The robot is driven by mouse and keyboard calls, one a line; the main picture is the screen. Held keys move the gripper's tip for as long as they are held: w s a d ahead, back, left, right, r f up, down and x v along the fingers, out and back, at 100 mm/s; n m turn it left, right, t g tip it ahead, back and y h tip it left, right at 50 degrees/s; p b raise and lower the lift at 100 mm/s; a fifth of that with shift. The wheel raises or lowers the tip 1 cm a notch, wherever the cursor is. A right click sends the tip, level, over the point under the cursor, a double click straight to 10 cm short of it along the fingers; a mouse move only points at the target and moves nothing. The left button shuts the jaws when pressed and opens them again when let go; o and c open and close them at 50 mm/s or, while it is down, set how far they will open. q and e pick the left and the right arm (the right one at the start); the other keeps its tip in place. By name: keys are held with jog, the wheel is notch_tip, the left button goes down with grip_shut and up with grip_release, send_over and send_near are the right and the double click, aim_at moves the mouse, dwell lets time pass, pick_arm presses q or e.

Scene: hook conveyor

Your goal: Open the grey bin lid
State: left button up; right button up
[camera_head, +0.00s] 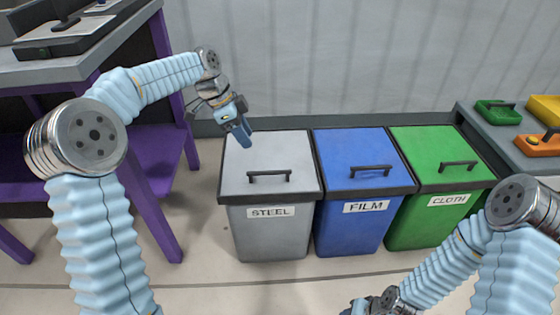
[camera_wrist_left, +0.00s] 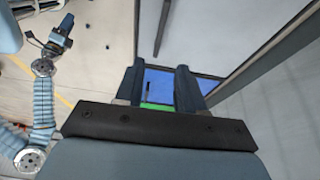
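The grey bin (camera_head: 270,232), labelled STEEL, stands leftmost of three bins. Its grey lid (camera_head: 290,150) lies flat and closed, with a dark bar handle (camera_head: 269,177) near its front edge. In the left wrist view the lid (camera_wrist_left: 200,35) and its handle (camera_wrist_left: 162,28) show beyond the fingers. My left gripper (camera_head: 242,134) is over the lid's back left part, behind the handle and apart from it. Its fingers (camera_wrist_left: 159,88) are parted with nothing between them. My right gripper (camera_head: 372,305) is low at the bottom edge, partly cut off, its fingers unclear.
A blue FILM bin (camera_head: 350,230) and a green CLOTH bin (camera_head: 425,225) stand close on the right, lids closed. A purple-legged table (camera_head: 150,160) is on the left. A grey table (camera_head: 500,150) with trays is at right. A wall (camera_head: 330,60) runs behind.

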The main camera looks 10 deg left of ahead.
aim_at(269, 171)
pick_arm(q)
jog(key=b+x, duration=0.1)
jog(key=x, duration=1.2)
jog(key=shift+w+b, duration=0.1)
jog(key=shift+b, duration=0.2)
grip_shut()
